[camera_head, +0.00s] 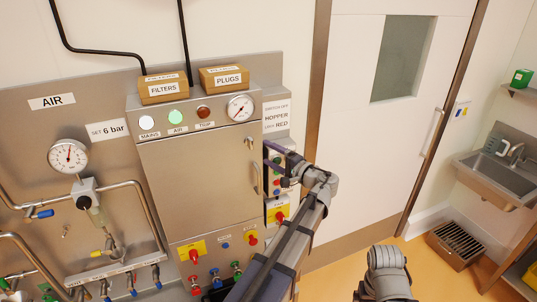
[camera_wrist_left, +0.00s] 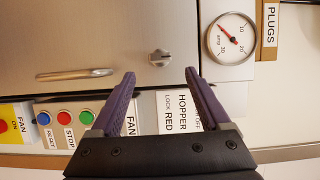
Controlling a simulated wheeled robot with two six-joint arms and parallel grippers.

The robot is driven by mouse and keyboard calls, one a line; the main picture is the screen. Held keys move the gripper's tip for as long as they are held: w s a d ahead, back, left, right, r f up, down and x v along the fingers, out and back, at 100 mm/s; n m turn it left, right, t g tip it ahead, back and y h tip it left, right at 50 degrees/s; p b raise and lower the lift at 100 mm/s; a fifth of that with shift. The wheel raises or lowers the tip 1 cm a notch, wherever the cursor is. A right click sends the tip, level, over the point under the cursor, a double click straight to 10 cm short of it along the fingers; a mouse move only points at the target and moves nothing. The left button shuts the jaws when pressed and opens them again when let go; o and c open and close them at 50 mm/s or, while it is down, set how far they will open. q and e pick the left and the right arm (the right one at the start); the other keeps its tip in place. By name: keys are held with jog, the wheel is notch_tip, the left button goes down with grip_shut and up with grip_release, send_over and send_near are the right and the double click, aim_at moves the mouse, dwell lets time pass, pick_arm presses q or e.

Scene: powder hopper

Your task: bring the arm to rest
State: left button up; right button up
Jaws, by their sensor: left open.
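My left arm (camera_head: 284,245) reaches up from the bottom of the head view to the right side of the grey cabinet (camera_head: 195,170). My left gripper (camera_head: 271,158) is open beside the cabinet door, near its handle (camera_head: 257,178). In the left wrist view the two purple fingers of the left gripper (camera_wrist_left: 161,76) stand apart with nothing between them. A small turn latch (camera_wrist_left: 159,58) on the door lies just beyond the fingertips; I cannot tell any contact. A grey link of my other arm (camera_head: 386,275) shows at the bottom; its gripper is out of view.
A gauge (camera_wrist_left: 231,37), the hopper label (camera_wrist_left: 178,112) and buttons (camera_wrist_left: 65,117) lie around the gripper. Boxes of filters (camera_head: 164,90) and plugs (camera_head: 224,77) stand on the cabinet. The air panel (camera_head: 30,135) is left. The floor before the white door (camera_head: 365,130) is clear.

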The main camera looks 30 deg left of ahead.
aim_at(253, 145)
pick_arm(q)
jog(key=x, duration=0.8)
dwell(0.4)
